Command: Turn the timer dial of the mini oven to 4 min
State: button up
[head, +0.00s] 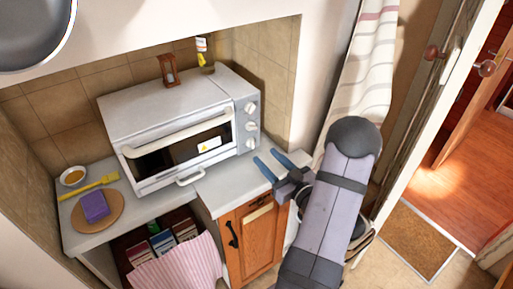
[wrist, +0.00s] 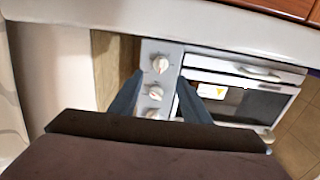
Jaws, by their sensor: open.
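The white mini oven (head: 180,125) stands on the counter with its door closed. Its grey right-hand panel carries three round dials, an upper dial (head: 250,108), a middle dial (head: 251,126) and a lower dial (head: 251,143). Which one is the timer, and its marks, are too small to read. My gripper (head: 266,170) is open and empty, in front of and below the panel, apart from the dials. In the wrist view, which is upside down, the blue fingers (wrist: 160,100) lie on either side of the dial column; the middle dial (wrist: 155,93) shows between them.
An hourglass (head: 169,70) and a small yellow-labelled item (head: 202,50) stand on the oven. A purple sponge (head: 94,206) on a round board, a yellow utensil (head: 90,187) and a bowl (head: 73,176) lie left. A wall (head: 282,75) is close right of the oven.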

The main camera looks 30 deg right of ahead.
aim_at(252, 143)
jog(key=shift+w+p, duration=1.1)
jog(key=shift+w, duration=2.4)
jog(key=c, duration=1)
